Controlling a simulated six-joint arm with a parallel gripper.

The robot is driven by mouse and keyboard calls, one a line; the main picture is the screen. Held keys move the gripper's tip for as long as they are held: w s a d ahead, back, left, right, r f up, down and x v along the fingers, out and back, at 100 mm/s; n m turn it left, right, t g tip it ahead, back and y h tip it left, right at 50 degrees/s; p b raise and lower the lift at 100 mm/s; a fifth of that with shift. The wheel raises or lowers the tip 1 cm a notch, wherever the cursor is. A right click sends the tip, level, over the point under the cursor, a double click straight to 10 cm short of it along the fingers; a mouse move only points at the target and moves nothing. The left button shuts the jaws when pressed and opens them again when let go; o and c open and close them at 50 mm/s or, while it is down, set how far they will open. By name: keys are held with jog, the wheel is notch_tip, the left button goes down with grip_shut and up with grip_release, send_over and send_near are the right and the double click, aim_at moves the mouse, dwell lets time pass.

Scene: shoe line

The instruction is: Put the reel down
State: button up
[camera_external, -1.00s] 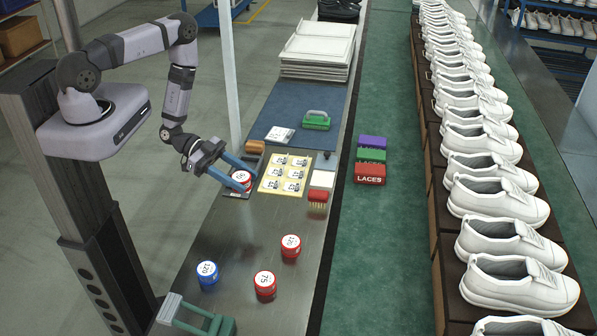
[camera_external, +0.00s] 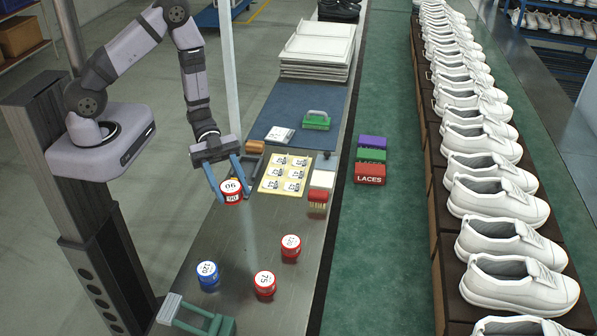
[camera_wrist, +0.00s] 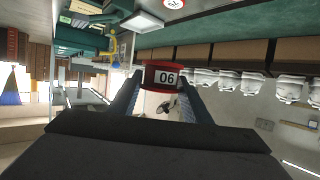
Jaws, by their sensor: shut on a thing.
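My gripper (camera_external: 231,186) is shut on a red reel (camera_external: 233,197) with a white top label reading 90. It holds the reel between its blue fingers, over the left part of the metal bench (camera_external: 262,222). The held reel also shows between the fingers in the wrist view (camera_wrist: 164,78). A shallow dark tray (camera_external: 247,166) lies just behind and right of the reel, partly hidden by the gripper. Three other reels stand on the bench nearer the camera: a blue one (camera_external: 208,277), a red one (camera_external: 265,285) and another red one (camera_external: 291,248).
A green-grey fixture (camera_external: 200,318) sits at the near bench end. Bare bench lies between the held reel and the standing reels.

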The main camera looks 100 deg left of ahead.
jog(key=d+f+m+g+h+b, duration=0.2)
jog(key=d+f+b, duration=0.5)
jog(key=f+b, duration=0.3)
jog(key=shift+y, duration=0.3)
jog(key=w+f+b, duration=0.1)
jog(key=w+b, duration=0.1)
jog(key=w, duration=0.1)
jog(key=w+f+b, duration=0.3)
jog(key=w, duration=0.2)
jog(key=shift+w+d+f+b, duration=0.15)
jog(key=shift+w+f+b, duration=0.15)
jog(key=shift+b, duration=0.1)
jog(key=w+a, duration=0.1)
jog(key=w, duration=0.3)
jog(key=w+a+n+t+y+b, duration=0.1)
jog(key=w, duration=0.2)
jog(key=w+a+n+t+b, duration=0.1)
jog(key=w, duration=0.3)
jog(key=shift+w+a+r+y, duration=0.15)
jog(key=shift+w+r+y, duration=0.15)
jog(key=shift+w+r, duration=0.1)
jog(key=w+a+r+n+t+y, duration=0.2)
jog(key=w+a+n+y, duration=0.2)
jog(key=w+a, duration=0.2)
jog(key=w+a+r+n+t+y, duration=0.2)
jog(key=w+a+n+t+y, duration=0.1)
jog(key=w+a, duration=0.3)
jog(key=shift+a+r+n+y, duration=0.4)
jog(key=shift+a+n+y, duration=0.3)
jog(key=shift+a, duration=0.35)
